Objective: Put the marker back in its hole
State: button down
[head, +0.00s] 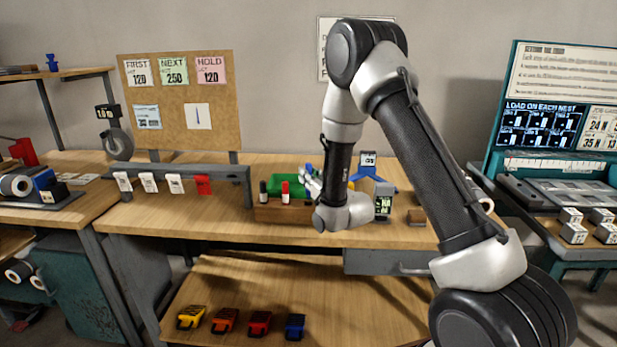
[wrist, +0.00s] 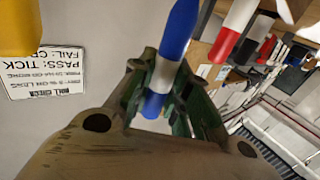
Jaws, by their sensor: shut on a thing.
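The wooden marker block (head: 283,212) stands on the workbench, with a black marker (head: 263,194) and a red marker (head: 285,193) upright in its left and middle parts. In the wrist view my gripper (wrist: 162,98) is shut on a blue marker (wrist: 178,33) with a white band. A bit of blue shows at the gripper in the head view. The red-and-white marker (wrist: 234,31) is apart from it, to the right. The hole beneath is hidden.
A green tray (head: 268,184) lies behind the block. A small device with a screen (head: 383,205) stands to the right. A grey rail with hanging tags (head: 180,173) is to the left. The bench front left of the block is clear.

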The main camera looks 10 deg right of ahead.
aim_at(308, 193)
jog(key=shift+f, duration=3.3)
jog(key=c, duration=1.3)
grip_release()
jog(key=shift+s, duration=0.1)
jog(key=v, duration=1.2)
jog(key=shift+r, duration=0.15)
